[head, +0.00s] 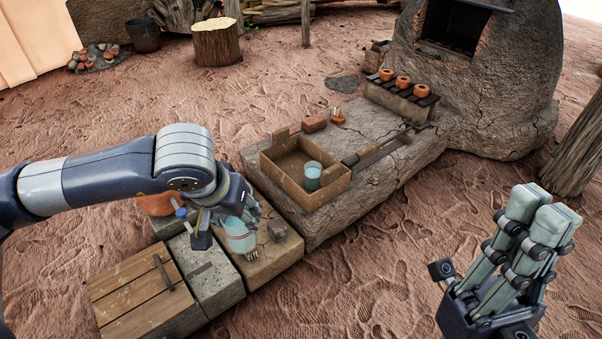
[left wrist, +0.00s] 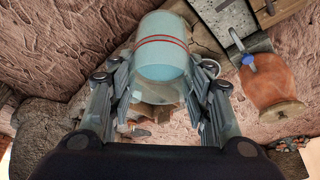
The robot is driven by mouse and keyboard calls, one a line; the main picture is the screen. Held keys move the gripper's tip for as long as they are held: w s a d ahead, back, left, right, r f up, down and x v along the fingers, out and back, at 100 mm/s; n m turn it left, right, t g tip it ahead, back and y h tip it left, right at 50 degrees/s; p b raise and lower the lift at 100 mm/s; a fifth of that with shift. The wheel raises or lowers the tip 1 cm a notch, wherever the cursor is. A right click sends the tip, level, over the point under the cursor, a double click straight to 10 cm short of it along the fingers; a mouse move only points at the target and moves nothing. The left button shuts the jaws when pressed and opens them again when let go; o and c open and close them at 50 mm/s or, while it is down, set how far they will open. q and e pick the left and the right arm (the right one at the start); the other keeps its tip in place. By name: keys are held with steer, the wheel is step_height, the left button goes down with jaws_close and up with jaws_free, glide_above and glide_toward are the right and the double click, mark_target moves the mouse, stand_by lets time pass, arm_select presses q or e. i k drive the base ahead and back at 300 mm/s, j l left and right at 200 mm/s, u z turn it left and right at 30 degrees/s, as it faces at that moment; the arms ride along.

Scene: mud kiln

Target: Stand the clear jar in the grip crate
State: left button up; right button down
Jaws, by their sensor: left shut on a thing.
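A clear, bluish jar (head: 238,238) with red bands is in my left gripper (head: 228,222), at the right part of the near low blocks. In the left wrist view the jar (left wrist: 162,62) sits between the fingers of my left gripper (left wrist: 158,95), which are shut on it. I cannot tell whether its base touches the block. The grip crate (head: 329,189), an open brown wooden box, stands on the stone bench to the right and farther back. A second clear jar (head: 313,172) stands in its right part. My right gripper (head: 540,212) is raised at the right, apart from everything; its opening is unclear.
An orange clay pot (left wrist: 275,90) is beside the held jar. A brick (head: 314,123) and long dark tongs (head: 380,148) lie near the crate. A wooden lid (head: 135,288) is at the front left.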

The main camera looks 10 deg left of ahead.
mark_target(295, 169)
steer(key=i+l+u, duration=0.2)
steer(key=i+l, duration=0.35)
steer(key=i+l+u, duration=0.15)
steer(key=i+l, duration=0.45)
steer(key=i+l+u, duration=0.2)
steer(key=i+l, duration=0.3)
steer(key=l, duration=0.25)
